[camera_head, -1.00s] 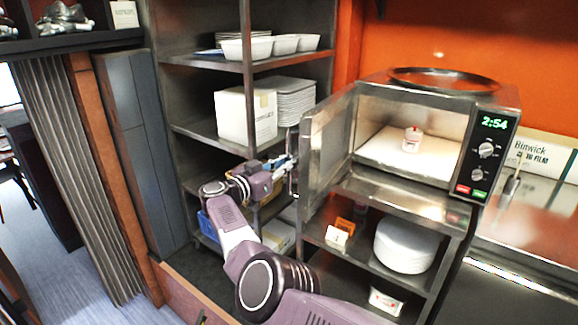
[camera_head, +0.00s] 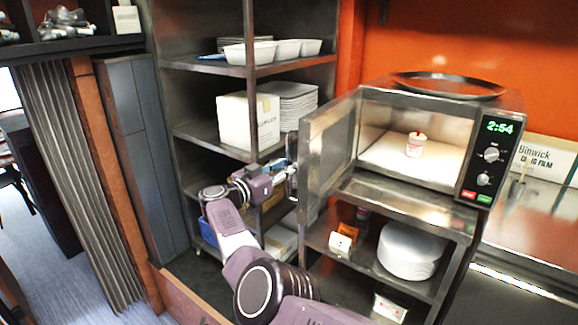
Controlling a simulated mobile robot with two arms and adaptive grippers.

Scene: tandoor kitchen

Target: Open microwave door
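The microwave (camera_head: 384,172) stands on a steel rack, its door (camera_head: 327,150) swung wide open to the left. The lit interior shows a small white and red jar (camera_head: 416,145) on a pale floor. My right arm rises from the bottom, and my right gripper (camera_head: 284,181) is at the outer side of the door, close to the handle (camera_head: 292,182) near its free edge. The fingers are small and partly hidden there, so I cannot tell whether they are closed or touching the handle. My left gripper is out of view.
A steel shelf (camera_head: 205,135) with a white box (camera_head: 240,120), bowls and stacked trays stands left behind the door. A round black tray (camera_head: 449,84) lies on the microwave. White plates (camera_head: 408,250) sit below it. A counter (camera_head: 540,235) lies to the right.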

